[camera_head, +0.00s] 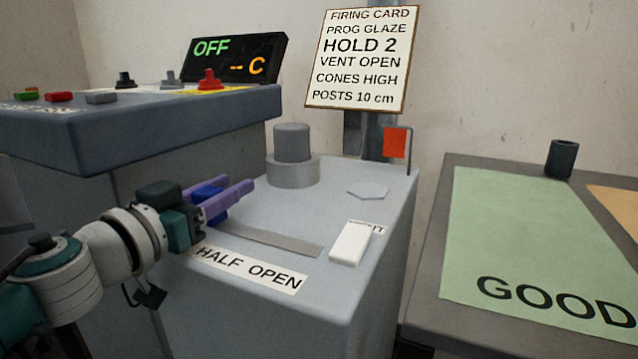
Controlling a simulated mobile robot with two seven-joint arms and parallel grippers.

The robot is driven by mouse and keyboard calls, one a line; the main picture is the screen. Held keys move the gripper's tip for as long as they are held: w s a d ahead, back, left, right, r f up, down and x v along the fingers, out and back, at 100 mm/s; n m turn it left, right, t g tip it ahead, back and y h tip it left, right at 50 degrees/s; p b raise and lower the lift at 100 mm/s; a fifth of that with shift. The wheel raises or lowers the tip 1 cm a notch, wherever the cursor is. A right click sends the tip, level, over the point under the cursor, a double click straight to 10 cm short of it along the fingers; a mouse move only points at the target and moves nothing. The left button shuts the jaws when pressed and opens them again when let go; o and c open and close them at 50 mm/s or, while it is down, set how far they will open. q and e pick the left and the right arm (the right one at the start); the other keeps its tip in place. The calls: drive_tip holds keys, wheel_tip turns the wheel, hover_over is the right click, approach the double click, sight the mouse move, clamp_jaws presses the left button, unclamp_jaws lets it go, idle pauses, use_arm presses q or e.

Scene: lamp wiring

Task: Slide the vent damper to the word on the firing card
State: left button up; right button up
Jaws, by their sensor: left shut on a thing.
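The firing card (359,58) at the back reads "VENT OPEN" among its lines. On the grey kiln top, a slot (270,239) runs left to right behind a white label (249,270) reading "HALF" and "OPEN", with OPEN toward the right. My left gripper (238,184) reaches in from the left, its purple fingers shut on a blue piece (209,193), apparently the damper's handle, near the slot's left end, left of OPEN. The gripper partly hides the piece and that end of the slot. My right gripper is not in view.
A control box (175,125) with buttons and a display (235,58) showing "OFF" stands at the left. A grey knob (292,155), white block (350,243) and red flag (396,143) are on the kiln top. A table with a green "GOOD" mat (530,230) is at right.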

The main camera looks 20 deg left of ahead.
use_arm(q)
clamp_jaws()
idle(0.8)
